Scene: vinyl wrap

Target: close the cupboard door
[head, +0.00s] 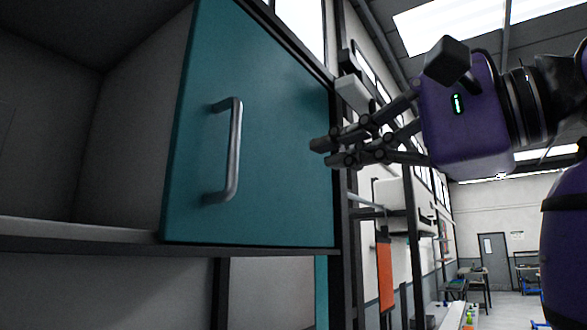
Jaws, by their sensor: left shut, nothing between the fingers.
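The cupboard door (275,130) is a teal panel with a grey vertical bar handle (233,150) near its left edge. It stands at the right of the cupboard (135,150), whose dark grey interior is open to view on the left. My left gripper (325,152), dark fingers on a purple wrist, reaches in from the right. Its fingers are shut and empty, and the tips overlap the door's right edge in the picture, well right of the handle. Contact with the door cannot be told. My right gripper is out of view.
A dark frame post (341,275) runs along the door's right side, and a ledge (200,247) lies below the cupboard. Farther right are wall shelves, an orange panel (385,275), and a distant room with a grey door (493,257) and tables.

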